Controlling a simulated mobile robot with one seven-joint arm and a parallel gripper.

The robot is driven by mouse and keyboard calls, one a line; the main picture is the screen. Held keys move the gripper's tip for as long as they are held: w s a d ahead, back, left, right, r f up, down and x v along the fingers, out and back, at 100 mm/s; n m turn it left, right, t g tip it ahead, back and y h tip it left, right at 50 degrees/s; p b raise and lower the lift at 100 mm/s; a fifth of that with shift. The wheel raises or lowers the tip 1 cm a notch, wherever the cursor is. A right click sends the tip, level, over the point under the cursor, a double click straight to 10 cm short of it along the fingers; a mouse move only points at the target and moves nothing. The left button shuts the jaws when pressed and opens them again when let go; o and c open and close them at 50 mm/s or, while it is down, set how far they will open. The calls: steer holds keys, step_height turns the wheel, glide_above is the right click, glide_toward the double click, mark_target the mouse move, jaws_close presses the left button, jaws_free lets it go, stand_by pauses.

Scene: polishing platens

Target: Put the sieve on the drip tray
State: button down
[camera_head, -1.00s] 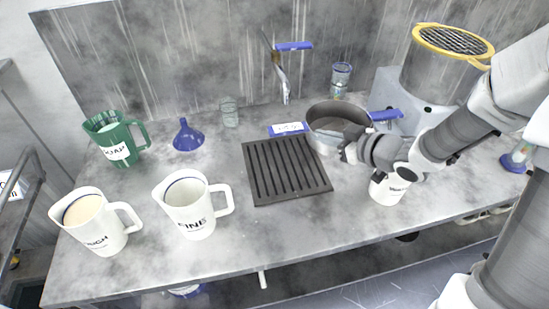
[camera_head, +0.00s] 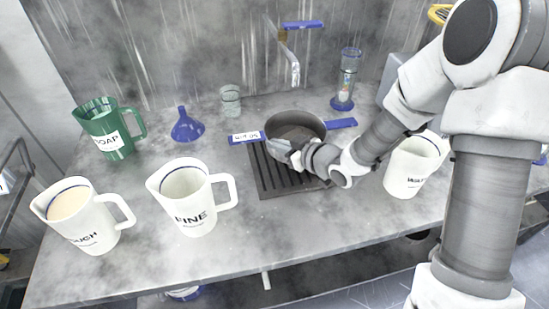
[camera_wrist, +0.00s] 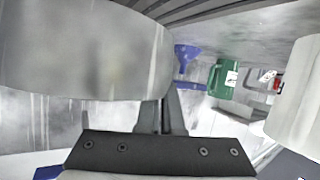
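The sieve (camera_head: 312,123) is a round grey metal pan with a blue handle on the right and a blue labelled tab on the left. It is over the back part of the dark slatted drip tray (camera_head: 275,184); I cannot tell if it touches the slats. My gripper (camera_head: 284,152) is at the front wall of the sieve and appears shut on it. In the wrist view the sieve wall (camera_wrist: 80,50) fills the upper left, against my fingers (camera_wrist: 167,100). The tray slats (camera_wrist: 205,10) show at the top.
White jugs stand at the front left (camera_head: 80,220), front middle (camera_head: 190,205) and right (camera_head: 412,168). A green jug (camera_head: 105,130), a blue funnel (camera_head: 187,127) and a clear beaker (camera_head: 230,100) are at the back left. A tap (camera_head: 293,65) and a tall cylinder (camera_head: 346,80) stand behind.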

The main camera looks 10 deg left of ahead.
mark_target(275, 157)
steer(key=shift+a+f, duration=0.45)
steer(key=shift+a, duration=0.05)
steer(key=shift+f+b, duration=0.3)
steer(key=shift+f, duration=1.45)
steer(key=shift+f, duration=0.2)
steer(key=c, duration=1.1)
jaws_free()
